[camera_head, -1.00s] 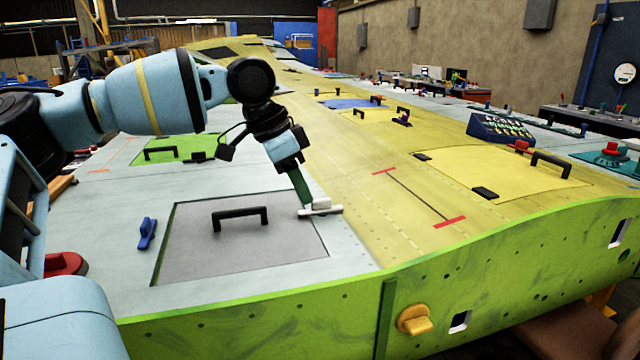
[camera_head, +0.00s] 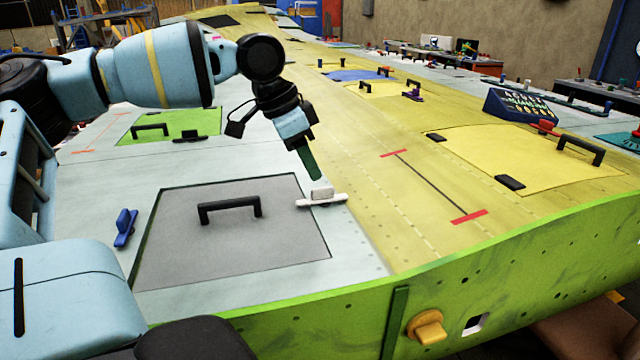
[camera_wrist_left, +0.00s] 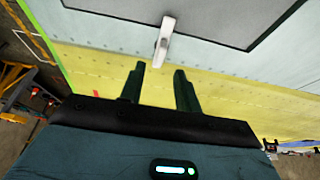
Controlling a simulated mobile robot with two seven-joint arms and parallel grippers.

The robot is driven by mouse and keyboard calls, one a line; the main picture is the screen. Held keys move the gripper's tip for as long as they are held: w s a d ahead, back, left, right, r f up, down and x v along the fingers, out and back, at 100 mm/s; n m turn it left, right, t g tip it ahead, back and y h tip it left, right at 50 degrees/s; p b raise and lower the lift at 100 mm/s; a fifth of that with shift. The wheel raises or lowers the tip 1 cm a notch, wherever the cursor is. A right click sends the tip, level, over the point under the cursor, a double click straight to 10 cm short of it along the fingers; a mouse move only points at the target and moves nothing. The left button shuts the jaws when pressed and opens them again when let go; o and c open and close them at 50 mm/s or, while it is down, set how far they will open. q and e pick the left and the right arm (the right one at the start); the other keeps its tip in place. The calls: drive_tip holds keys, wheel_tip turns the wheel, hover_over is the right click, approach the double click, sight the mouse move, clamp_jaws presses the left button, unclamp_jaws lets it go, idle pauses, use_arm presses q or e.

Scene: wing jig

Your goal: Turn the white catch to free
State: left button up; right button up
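The white catch (camera_head: 321,199) is a small bar with a raised knob, lying crosswise at the right edge of the grey panel (camera_head: 285,243). Its left end reaches over the panel's edge. In the left wrist view the catch (camera_wrist_left: 164,42) lies just beyond the fingertips, its near end close to the gap between them. My left gripper (camera_head: 315,178) is just above and behind the knob and holds nothing. In the left wrist view its two fingers (camera_wrist_left: 158,70) stand apart with a clear gap. My right gripper is out of view.
The grey panel carries a black handle (camera_head: 229,206). A blue catch (camera_head: 125,227) stands left of it. A yellow knob (camera_head: 427,327) is on the green front edge. The yellow skin right of the white catch is mostly clear nearby.

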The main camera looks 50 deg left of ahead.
sight(322, 188)
use_arm(q)
drive_tip(key=x, duration=0.5)
drive_tip(key=shift+w+f, duration=0.15)
drive_tip(key=shift+f, duration=0.2)
clamp_jaws()
